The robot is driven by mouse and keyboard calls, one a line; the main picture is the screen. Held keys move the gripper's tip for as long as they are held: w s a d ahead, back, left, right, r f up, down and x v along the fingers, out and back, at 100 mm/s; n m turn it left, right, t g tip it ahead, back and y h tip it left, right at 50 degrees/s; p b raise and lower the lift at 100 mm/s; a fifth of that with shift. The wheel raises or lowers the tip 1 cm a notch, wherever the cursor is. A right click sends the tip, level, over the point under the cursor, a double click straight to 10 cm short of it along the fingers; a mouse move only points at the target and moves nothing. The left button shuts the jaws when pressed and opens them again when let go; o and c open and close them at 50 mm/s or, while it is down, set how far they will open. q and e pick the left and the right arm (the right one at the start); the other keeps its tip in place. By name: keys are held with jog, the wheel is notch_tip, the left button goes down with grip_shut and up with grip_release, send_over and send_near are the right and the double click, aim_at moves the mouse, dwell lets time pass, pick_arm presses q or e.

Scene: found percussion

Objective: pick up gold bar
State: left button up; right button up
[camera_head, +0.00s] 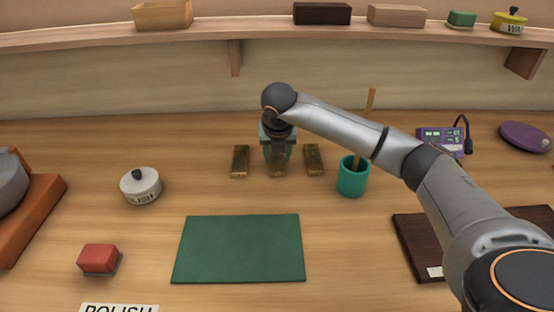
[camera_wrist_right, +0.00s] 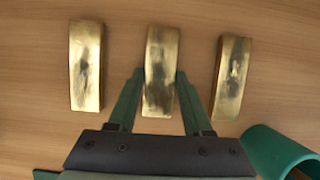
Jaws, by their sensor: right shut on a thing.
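Three tarnished gold bars lie in a row on the wooden table. The left gold bar (camera_head: 240,161) also shows in the right wrist view (camera_wrist_right: 86,65). The right gold bar (camera_head: 314,159) shows there too (camera_wrist_right: 231,78). The middle gold bar (camera_head: 278,170) is between the fingers of my right gripper (camera_head: 278,158). In the right wrist view, the green fingers (camera_wrist_right: 156,85) are shut on the sides of the middle bar (camera_wrist_right: 161,60). Whether that bar is off the table I cannot tell. My left gripper is not in view.
A teal cup (camera_head: 352,178) with a wooden stick stands right of the bars. A green mat (camera_head: 240,248) lies in front. A white tin (camera_head: 141,186) and a red block (camera_head: 99,259) are at left. A purple device (camera_head: 435,141) is back right. A shelf (camera_head: 230,33) runs behind.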

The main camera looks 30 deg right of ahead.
grip_shut()
jog(key=shift+r, duration=0.1)
dwell(0.6)
